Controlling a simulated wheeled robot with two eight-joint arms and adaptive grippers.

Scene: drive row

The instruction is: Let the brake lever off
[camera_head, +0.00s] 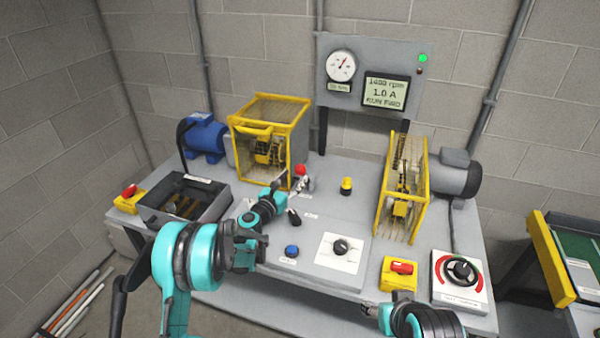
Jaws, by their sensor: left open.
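A short lever with a red ball knob (301,170) stands on the grey bench panel in front of the left yellow guard; I take it for the brake lever. My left gripper (287,181) is open, with its fingers just left of the lever. I cannot tell whether they touch it, and the lever's lower part is partly hidden. A black-handled lever (294,216) stands nearer, right of my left wrist. My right gripper (369,309) is low at the front edge, below the yellow box; its finger opening is not clear.
A yellow guard (268,110) with a blue motor (206,138) stands behind. A second yellow guard (403,190) stands right. The display (385,93) reads RUN FWD.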

